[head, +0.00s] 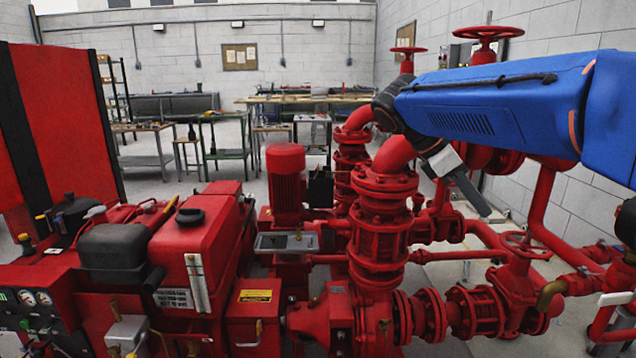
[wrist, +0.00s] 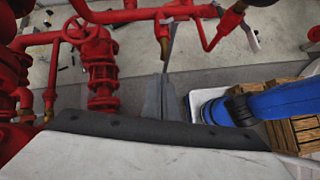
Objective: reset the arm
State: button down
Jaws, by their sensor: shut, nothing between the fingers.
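My gripper (head: 482,207) shows in the head view at the end of my blue arm, which reaches in from the right edge. It points down and to the right, in front of the red pipes and right of the large red vertical pump pipe (head: 382,235). Its grey fingers are shut and empty. In the wrist view the gripper (wrist: 165,82) is a grey shape at the middle, with my pale wrist housing filling the bottom.
A red handwheel valve (head: 520,243) and pipes stand just below and right of my gripper. A red engine unit (head: 200,235) fills the left. Work tables (head: 220,120) stand behind. Wooden pallets (wrist: 295,130) lie on the floor at right in the wrist view.

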jog(key=s+a+f+m+t+y, duration=0.3)
jog(key=s+f+m+t+y, duration=0.3)
jog(key=s+f+m, duration=0.9)
jog(key=shift+s+f+y, duration=1.2)
jog(key=shift+s+f, duration=1.2)
jog(key=shift+f, duration=1.3)
